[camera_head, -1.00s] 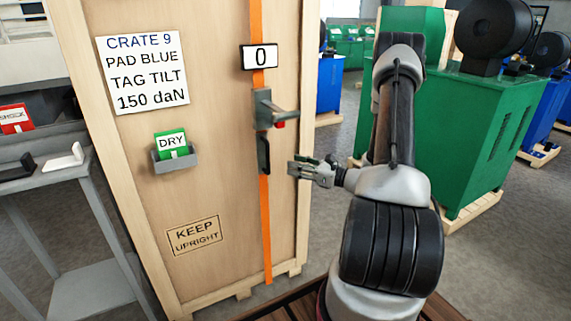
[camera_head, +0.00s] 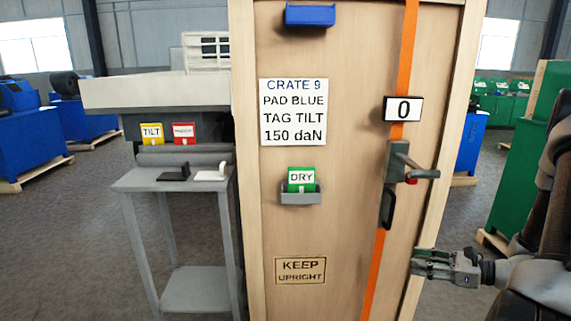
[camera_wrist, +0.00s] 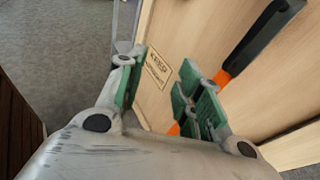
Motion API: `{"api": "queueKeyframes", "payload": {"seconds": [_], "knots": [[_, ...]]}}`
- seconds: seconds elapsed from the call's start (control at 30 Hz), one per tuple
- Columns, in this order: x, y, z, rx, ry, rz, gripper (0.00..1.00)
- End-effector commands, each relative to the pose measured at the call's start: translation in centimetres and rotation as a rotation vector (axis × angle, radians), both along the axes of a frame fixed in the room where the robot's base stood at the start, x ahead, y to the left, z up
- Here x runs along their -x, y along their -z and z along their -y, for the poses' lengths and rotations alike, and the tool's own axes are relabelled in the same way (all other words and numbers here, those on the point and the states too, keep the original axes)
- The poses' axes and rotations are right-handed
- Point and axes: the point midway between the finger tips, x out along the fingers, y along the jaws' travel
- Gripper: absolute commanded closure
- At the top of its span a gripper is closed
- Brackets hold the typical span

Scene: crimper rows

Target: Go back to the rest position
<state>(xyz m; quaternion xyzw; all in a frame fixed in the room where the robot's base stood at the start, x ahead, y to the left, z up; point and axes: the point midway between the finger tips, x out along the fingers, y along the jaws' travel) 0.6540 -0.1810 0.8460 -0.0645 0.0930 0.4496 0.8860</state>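My gripper (camera_head: 418,262) is beside the right edge of the tall wooden crate (camera_head: 345,215), low and right of its latch. In the wrist view the gripper (camera_wrist: 163,72) has its two green-padded fingers apart, with nothing between them. My arm (camera_head: 545,230) is partly cut off at the right edge of the head view. The crate carries a ratchet with a lever (camera_head: 400,165) on an orange strap (camera_head: 375,270) and a display reading 0 (camera_head: 403,109). The strap also shows in the wrist view (camera_wrist: 245,45).
A green DRY tag (camera_head: 301,177) sits in a grey holder on the crate, below a blue holder (camera_head: 310,15). Left is a grey stand (camera_head: 135,181) with a black and a white piece. Yellow TILT (camera_head: 151,133) and red (camera_head: 184,133) tags are behind it. Green machines (camera_head: 525,150) stand at right.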

Motion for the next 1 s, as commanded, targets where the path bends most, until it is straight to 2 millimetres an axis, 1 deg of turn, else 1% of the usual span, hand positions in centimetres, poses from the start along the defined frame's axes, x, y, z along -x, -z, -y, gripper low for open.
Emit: {"api": "queueKeyframes", "payload": {"seconds": [0.03, 0.1, 0.23, 0.37, 0.4, 0.5, 0.6, 0.67, 0.8, 0.9, 1.0], "knots": [[1.8, -0.8, -0.7, 0.052, -0.084, 0.001, 0.65], [4.4, -1.7, -1.6, 0.135, -0.215, 0.005, 0.65], [8.6, -3.8, -2.5, 0.295, -0.452, 0.032, 0.65], [12.5, -6.4, -2.4, 0.498, -0.707, 0.090, 0.65], [13.6, -7.2, -2.1, 0.568, -0.789, 0.113, 0.65], [15.8, -9.6, -1.2, 0.746, -0.983, 0.178, 0.65], [17.2, -12.0, -0.2, 0.925, -1.153, 0.250, 0.65], [17.8, -13.6, 0.4, 1.032, -1.245, 0.297, 0.65], [18.5, -17.4, 1.2, 1.278, -1.418, 0.415, 0.65], [18.8, -20.1, 1.2, 1.443, -1.504, 0.507, 0.65], [19.2, -22.7, 0.6, 1.587, -1.549, 0.606, 0.65]]}}
